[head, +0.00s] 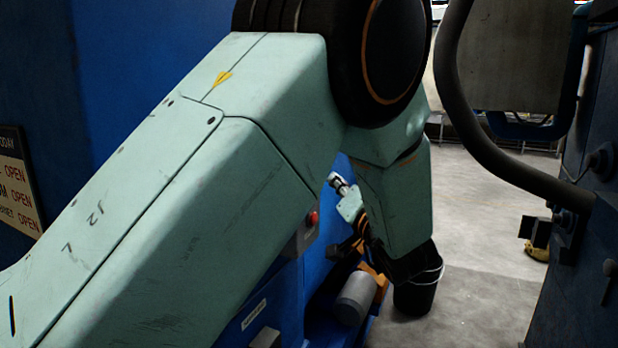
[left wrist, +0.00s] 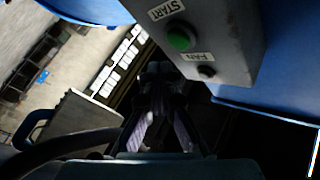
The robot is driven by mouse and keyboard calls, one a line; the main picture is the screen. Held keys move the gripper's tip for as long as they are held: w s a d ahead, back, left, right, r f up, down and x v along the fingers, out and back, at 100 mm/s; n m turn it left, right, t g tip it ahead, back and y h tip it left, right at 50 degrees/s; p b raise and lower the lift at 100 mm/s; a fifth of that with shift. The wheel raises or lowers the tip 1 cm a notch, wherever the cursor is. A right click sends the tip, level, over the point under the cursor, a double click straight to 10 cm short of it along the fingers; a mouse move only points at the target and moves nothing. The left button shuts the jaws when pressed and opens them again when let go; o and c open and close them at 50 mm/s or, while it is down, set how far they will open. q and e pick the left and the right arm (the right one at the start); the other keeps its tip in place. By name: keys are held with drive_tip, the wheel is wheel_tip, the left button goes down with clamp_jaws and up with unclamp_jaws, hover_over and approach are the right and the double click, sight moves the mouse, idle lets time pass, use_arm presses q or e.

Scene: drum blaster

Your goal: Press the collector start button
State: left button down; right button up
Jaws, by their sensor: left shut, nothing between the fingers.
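The start button (left wrist: 181,39) is a round green button on a grey control box (left wrist: 222,38), beside a START label (left wrist: 166,9). A FAN label and a small dark knob (left wrist: 206,71) sit lower on the same box. My left gripper (left wrist: 160,70) is shut and empty, its fingertips just below and left of the green button in the left wrist view. No contact with the button shows. In the head view my left arm covers much of the scene. A grey box with a red button (head: 313,218) shows beside it; the green button is hidden there. My right gripper is not in view.
In the head view, a blue machine wall (head: 150,45) stands behind my arm. A thick dark hose (head: 478,130) curves toward dark blue machinery at the right. The floor between is largely clear.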

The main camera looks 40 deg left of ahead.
use_arm(q)
drive_tip(key=shift+a+f, duration=0.1)
drive_tip(key=shift+a, duration=0.85)
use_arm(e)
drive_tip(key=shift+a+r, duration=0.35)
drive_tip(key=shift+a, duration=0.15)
use_arm(q)
drive_tip(key=shift+p, duration=0.35)
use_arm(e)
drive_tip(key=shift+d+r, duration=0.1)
use_arm(q)
drive_tip(key=shift+s+a, duration=0.1)
drive_tip(key=shift+a, duration=0.15)
drive_tip(key=shift+d, duration=0.1)
